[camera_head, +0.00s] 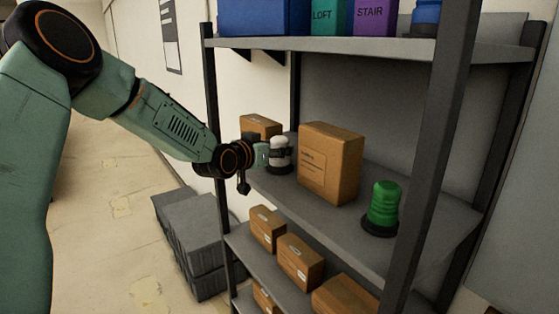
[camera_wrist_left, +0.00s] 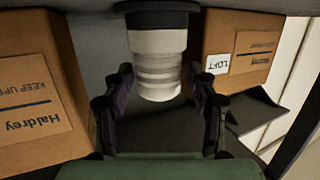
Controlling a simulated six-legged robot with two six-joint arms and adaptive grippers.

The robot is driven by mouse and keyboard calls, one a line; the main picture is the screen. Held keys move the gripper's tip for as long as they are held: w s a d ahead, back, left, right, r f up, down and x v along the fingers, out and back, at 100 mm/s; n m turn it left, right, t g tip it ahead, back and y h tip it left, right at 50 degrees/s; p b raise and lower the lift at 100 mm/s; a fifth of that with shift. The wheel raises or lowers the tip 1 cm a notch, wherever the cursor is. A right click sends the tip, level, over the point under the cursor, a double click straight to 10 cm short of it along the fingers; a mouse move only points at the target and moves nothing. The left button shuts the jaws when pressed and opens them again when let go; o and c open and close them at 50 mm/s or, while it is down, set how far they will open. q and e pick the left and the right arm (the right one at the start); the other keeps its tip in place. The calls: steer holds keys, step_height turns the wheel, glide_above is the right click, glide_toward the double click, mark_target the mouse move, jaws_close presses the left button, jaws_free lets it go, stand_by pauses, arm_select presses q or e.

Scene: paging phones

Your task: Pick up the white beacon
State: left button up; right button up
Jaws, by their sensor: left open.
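The white beacon (camera_head: 279,150) with a dark base stands on the middle shelf (camera_head: 380,181) in the head view. In the left wrist view the white beacon (camera_wrist_left: 158,62) appears upside down, with its dark base at the top. My left gripper (camera_head: 272,154) is at the beacon. In the left wrist view the open fingers of my left gripper (camera_wrist_left: 160,100) lie on either side of the beacon's lower pictured end. I cannot tell whether either finger touches it. My right gripper is not in view.
A large cardboard box (camera_head: 331,163) stands right of the beacon and a smaller box (camera_head: 260,125) behind it. A green beacon (camera_head: 382,208) stands farther right. Shelf posts (camera_head: 222,180) flank the space. Grey crates (camera_head: 195,235) sit on the floor.

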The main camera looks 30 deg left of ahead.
arm_select(q)
steer(key=shift+s+d+r, duration=0.2)
steer(key=shift+d+r, duration=0.05)
steer(key=shift+d, duration=0.05)
steer(key=shift+c, duration=1.3)
steer(key=shift+s+r, duration=0.1)
steer(key=shift+s, duration=0.05)
steer(key=shift+c, duration=0.8)
steer(key=shift+a+f, duration=0.2)
steer(key=shift+a, duration=0.2)
steer(key=c, duration=0.5)
steer(key=shift+d, duration=0.25)
jaws_close()
steer(key=shift+r, duration=0.15)
